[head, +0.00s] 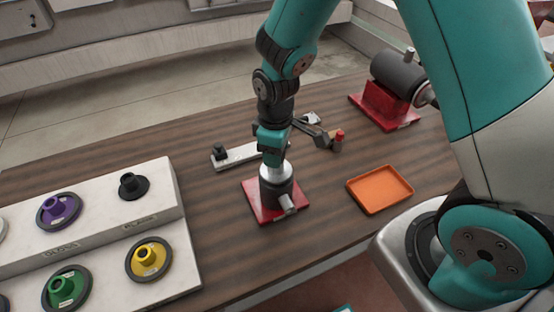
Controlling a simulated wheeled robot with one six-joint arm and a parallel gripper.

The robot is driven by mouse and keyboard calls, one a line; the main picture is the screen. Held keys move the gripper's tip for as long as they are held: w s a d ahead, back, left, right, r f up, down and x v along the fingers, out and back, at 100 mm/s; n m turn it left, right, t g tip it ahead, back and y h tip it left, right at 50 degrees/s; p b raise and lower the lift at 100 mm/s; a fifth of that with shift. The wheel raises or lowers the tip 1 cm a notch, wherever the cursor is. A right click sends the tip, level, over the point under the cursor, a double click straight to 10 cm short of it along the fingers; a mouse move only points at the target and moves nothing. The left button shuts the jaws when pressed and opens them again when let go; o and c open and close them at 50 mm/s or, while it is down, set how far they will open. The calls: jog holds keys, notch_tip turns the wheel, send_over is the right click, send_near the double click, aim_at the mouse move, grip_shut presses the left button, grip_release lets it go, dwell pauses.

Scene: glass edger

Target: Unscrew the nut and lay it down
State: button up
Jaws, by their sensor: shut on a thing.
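My gripper (277,187) points straight down over a red plate (254,207) near the middle of the table. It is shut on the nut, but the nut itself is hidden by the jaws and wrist. A short silver stub (288,205) sticks out low at the front of the dark parts over the plate. From here I cannot tell whether the nut is still on a thread. To the right of the plate lies a shallow orange tray (362,204), which looks empty.
A white stepped rack (120,212) at left holds purple, black, green and yellow wheels. A dark motor (398,70) on a red base stands back right. Behind my wrist are a white bar (240,156) and a dark arm with a red tip (339,135).

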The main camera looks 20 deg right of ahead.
jog(key=n, duration=0.6)
jog(key=shift+n, duration=0.4)
jog(key=n, duration=0.4)
jog(key=shift+n+p, duration=0.3)
jog(key=shift+n, duration=0.1)
jog(key=n, duration=0.4)
jog(key=shift+n, duration=0.4)
jog(key=n, duration=0.5)
jog(key=shift+n, duration=0.3)
jog(key=o, duration=0.8)
